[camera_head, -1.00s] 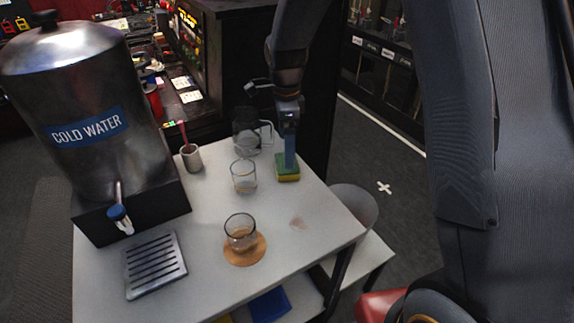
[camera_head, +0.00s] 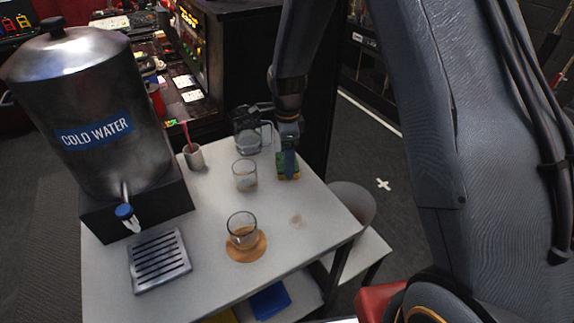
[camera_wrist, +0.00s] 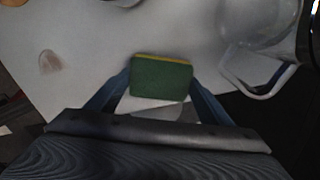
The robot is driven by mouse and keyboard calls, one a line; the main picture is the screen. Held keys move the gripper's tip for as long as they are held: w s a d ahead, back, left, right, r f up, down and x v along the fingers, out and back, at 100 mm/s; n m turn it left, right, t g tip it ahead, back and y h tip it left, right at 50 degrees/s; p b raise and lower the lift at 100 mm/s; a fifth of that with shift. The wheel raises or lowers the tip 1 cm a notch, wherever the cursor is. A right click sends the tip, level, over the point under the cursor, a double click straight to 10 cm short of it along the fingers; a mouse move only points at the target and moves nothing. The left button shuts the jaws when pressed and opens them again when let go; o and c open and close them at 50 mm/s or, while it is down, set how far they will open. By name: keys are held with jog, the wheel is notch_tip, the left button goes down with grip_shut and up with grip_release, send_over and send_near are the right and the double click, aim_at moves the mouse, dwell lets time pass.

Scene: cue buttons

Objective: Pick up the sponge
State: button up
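The sponge, green with a yellow layer, lies on the white table near its right back edge. It shows in the head view (camera_head: 281,168) partly behind my gripper (camera_head: 289,160). In the wrist view the sponge (camera_wrist: 161,80) sits between the two spread blue-grey fingers of my gripper (camera_wrist: 161,88), one at each side. The fingertips are close beside the sponge's ends. I see no clear squeeze, and whether they touch is hard to tell.
A glass pitcher (camera_head: 247,130) stands close behind the sponge, its handle (camera_wrist: 262,88) near my right finger in the wrist view. An empty glass (camera_head: 244,176) is to the left. Another glass (camera_head: 241,232) stands on a coaster (camera_head: 246,250). A cold water dispenser (camera_head: 85,110) is farther left.

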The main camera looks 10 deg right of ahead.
jog(key=c, duration=0.4)
notch_tip(320, 180, up, 10)
jog(key=b, duration=0.2)
jog(key=shift+b, duration=0.4)
jog(key=o, duration=0.5)
jog(key=shift+c, duration=0.2)
jog(key=c, duration=0.3)
jog(key=shift+c, duration=0.2)
